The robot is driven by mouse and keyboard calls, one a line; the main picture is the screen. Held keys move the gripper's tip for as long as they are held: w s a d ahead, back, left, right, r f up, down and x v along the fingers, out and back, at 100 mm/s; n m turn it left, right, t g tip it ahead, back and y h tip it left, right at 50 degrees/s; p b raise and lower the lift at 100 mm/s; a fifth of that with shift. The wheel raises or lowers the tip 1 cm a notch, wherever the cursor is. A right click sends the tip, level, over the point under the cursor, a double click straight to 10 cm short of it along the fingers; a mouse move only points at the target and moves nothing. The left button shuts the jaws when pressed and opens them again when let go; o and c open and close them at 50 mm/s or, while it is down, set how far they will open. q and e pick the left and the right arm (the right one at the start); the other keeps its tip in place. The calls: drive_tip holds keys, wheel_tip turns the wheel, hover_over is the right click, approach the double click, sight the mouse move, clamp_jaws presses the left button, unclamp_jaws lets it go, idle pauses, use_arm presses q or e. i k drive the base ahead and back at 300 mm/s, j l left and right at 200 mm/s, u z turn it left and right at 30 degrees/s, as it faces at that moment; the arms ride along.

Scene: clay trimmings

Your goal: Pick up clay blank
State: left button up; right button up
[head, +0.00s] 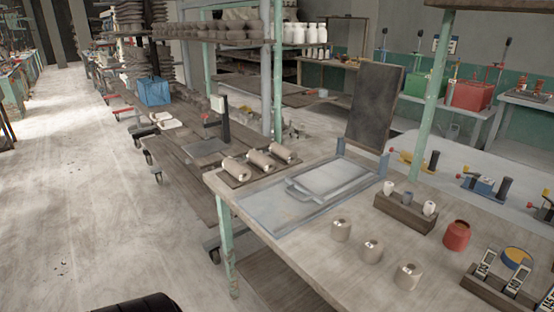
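Two groups of clay-coloured pieces are in the head view, and I cannot tell which the task calls the clay blank. Three cylinders, a left one (235,170), a middle one (263,161) and a right one (284,153), lie on a dark board at the left end of the worktable (310,245). Three squat pieces, a far one (340,230), a middle one (370,250) and a near one (406,276), stand in a row near its front edge. Neither of my grippers is in view.
A grey tray with a flat slab (325,180) is mid-table. A wooden block with small pots (404,210), a red pot (457,235) and a dark holder with labelled tools (490,288) are at right. Open floor (100,220) is at left.

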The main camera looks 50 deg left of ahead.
sight(240, 172)
drive_tip(key=i+j+u, duration=0.2)
drive_tip(key=i+u, duration=0.15)
drive_tip(key=u, duration=0.15)
drive_tip(key=i+j+u, duration=0.1)
drive_tip(key=i+u, duration=0.25)
drive_tip(key=u, duration=1.15)
